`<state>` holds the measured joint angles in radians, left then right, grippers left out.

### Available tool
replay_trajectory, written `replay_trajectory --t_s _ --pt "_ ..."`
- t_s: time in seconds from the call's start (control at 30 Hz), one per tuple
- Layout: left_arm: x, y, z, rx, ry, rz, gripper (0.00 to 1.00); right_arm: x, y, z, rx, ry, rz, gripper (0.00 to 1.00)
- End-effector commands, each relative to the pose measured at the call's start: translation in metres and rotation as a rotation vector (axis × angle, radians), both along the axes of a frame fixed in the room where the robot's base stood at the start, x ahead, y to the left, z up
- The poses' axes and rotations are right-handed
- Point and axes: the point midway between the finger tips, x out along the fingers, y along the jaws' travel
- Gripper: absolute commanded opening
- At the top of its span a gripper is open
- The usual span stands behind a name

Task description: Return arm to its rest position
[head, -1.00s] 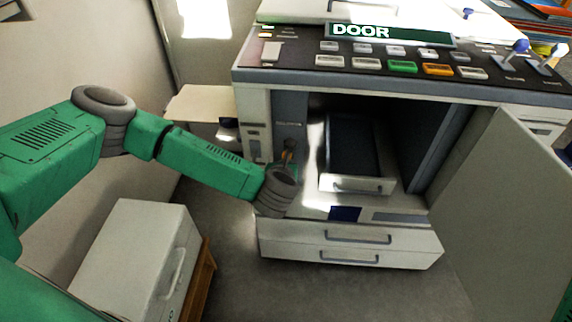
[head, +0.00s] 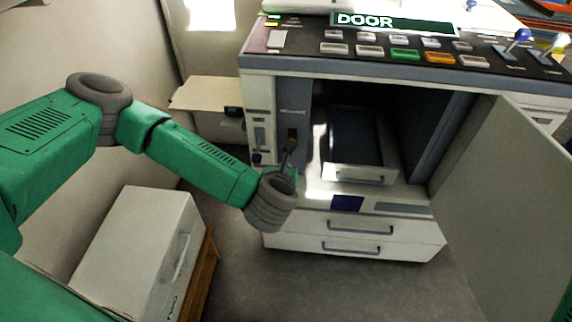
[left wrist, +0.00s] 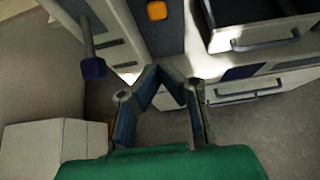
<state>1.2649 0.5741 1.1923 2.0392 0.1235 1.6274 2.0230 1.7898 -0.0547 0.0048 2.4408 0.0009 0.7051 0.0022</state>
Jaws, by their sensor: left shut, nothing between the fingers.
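My green left arm comes in from the left in the head view. Its gripper (head: 288,154) is in front of the left post of a big grey and white machine (head: 258,110), beside the open bay. In the left wrist view the gripper (left wrist: 160,70) is shut, its dark fingers coming together at the tips with nothing between them. I cannot tell from the head view whether the tips touch the machine. My right gripper is in neither view.
The machine's door (head: 505,195) stands open at right. An inner tray (head: 362,174) sits in the bay above closed drawers (head: 360,244). A side shelf (head: 207,92) juts left. A white case (head: 135,240) stands lower left. A blue-tipped lever (left wrist: 93,68) is near the gripper.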

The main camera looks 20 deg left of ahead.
Motion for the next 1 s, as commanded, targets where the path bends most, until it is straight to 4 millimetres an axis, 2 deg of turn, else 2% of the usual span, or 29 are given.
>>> replay_trajectory --t_s 0.57,0.67,0.77,0.83,0.9,1.0 --pt "-0.002 -0.001 0.001 0.002 0.002 -0.004 0.0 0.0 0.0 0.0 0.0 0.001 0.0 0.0" --pt "-0.009 -0.014 -0.003 0.044 0.021 -0.081 0.0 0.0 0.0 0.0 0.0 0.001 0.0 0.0" --pt "-0.03 -0.047 -0.014 0.178 0.073 -0.318 0.0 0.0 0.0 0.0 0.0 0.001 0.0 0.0" --pt "-0.057 -0.075 -0.028 0.335 0.115 -0.575 0.0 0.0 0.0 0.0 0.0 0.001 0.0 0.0" --pt "-0.093 -0.096 -0.046 0.532 0.153 -0.878 0.0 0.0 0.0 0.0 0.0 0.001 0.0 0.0" --pt "-0.149 -0.104 -0.072 0.832 0.186 -1.314 0.0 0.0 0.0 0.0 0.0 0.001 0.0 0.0"
